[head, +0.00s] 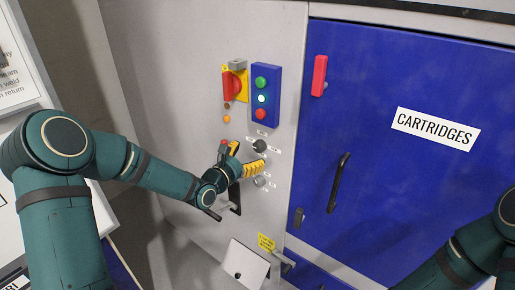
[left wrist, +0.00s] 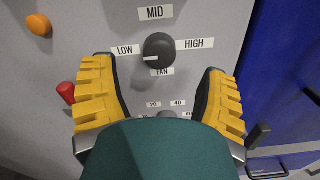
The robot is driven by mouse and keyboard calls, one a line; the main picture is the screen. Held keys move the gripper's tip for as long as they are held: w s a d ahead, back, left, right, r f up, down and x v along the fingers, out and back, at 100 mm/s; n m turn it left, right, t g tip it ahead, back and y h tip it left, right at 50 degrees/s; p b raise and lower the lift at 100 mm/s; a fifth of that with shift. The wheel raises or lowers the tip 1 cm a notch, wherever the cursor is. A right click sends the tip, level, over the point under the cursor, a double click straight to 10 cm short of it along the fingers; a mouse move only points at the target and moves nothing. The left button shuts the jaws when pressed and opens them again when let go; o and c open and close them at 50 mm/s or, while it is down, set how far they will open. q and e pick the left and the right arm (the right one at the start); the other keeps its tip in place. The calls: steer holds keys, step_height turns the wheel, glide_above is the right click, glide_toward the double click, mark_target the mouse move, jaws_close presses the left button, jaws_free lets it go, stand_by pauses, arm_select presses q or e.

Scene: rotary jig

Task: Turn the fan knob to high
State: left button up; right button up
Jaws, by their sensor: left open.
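The fan knob (left wrist: 159,48) is dark and round, on the grey panel, with labels LOW at its left, MID above, HIGH at its right and FAN below. Its white mark is on its lower left side, toward LOW. In the head view the fan knob (head: 259,146) sits below the blue button box. My left gripper (head: 246,158) is open in front of the panel. In the left wrist view its yellow fingers (left wrist: 157,70) are spread either side of and a little below the knob, with no contact visible. My right gripper is out of view.
A second knob (head: 260,181) lies just below. A red switch (head: 234,85) on a yellow plate and a blue button box (head: 265,96) are above. The blue cartridge door (head: 400,130) with its black handle (head: 339,182) is at the right. A red knob (left wrist: 66,92) is beside the left finger.

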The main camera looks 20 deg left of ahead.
mark_target(257, 148)
arm_select(q)
steer(key=shift+x, duration=2.55)
steer(key=c, duration=1.2)
